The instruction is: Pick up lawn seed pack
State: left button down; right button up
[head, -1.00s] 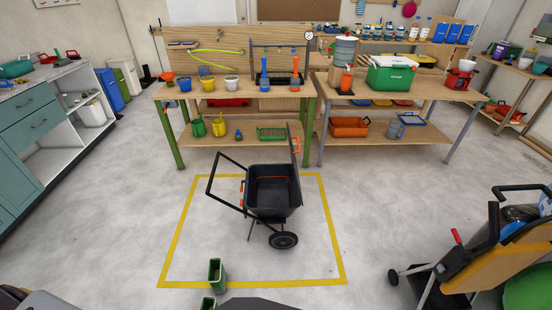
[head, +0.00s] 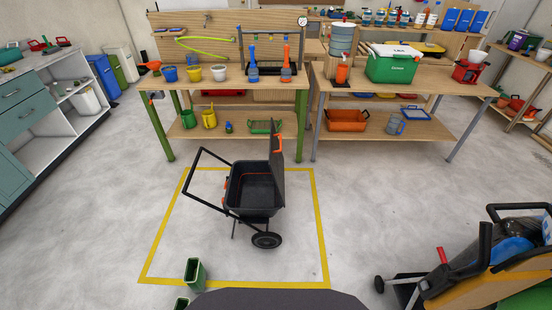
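I cannot single out a pack marked as lawn seed. Several blue packs (head: 474,24) stand upright on the shelf at the back right, too small to read. A dark, shiny bundle with a blue part (head: 511,252) lies in the yellow-sided cart at the lower right; I cannot tell what it is. Neither of my grippers shows in the head view.
A black wheelbarrow (head: 253,190) stands inside a yellow floor outline (head: 320,230). A green bin (head: 195,272) stands at its front edge. Two wooden workbenches with a green cooler (head: 393,65) and pots stand behind. Grey floor is clear between wheelbarrow and cart.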

aim_at(196, 276)
jog(key=u, duration=1.35)
